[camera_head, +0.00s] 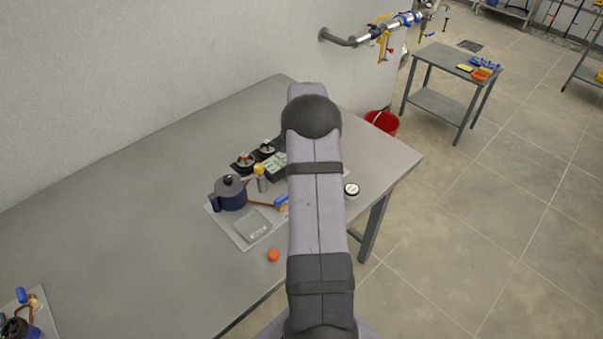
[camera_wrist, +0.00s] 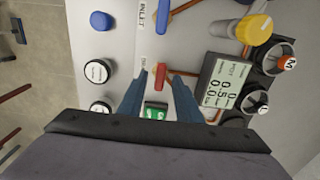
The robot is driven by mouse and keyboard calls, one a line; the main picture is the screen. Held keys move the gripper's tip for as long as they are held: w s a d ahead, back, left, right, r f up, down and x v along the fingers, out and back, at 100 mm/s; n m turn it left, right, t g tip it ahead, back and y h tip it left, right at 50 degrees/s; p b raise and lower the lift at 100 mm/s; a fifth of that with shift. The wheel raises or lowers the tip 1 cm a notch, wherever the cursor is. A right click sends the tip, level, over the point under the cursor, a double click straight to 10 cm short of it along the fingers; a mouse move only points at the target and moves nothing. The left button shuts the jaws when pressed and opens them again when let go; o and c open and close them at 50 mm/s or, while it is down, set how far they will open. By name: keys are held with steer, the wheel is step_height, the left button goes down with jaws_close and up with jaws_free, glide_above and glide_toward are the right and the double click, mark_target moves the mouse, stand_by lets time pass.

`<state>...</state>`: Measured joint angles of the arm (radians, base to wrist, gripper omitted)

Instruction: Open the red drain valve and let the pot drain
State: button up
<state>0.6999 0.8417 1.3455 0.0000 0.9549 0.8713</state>
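The red drain valve handle (camera_wrist: 161,76) shows in the wrist view, beside a DRAIN label on the pale panel. My gripper (camera_wrist: 159,77) is open and empty. Its two dark blue fingers flank the red handle in the picture, with a gap on each side. I cannot tell how far the tips are above it. The dark blue pot (camera_head: 230,194) with a black lid stands on the panel in the head view, left of my arm. My arm hides my gripper and the red handle there.
In the wrist view, a display (camera_wrist: 221,84), black dials and a yellow knob (camera_wrist: 254,29) stand right of the fingers. White round gauges (camera_wrist: 97,72) are left. An orange ball (camera_head: 274,255) lies on the bench (camera_head: 130,230).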

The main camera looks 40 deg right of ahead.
steer(key=shift+f, duration=0.45)
jaws_close()
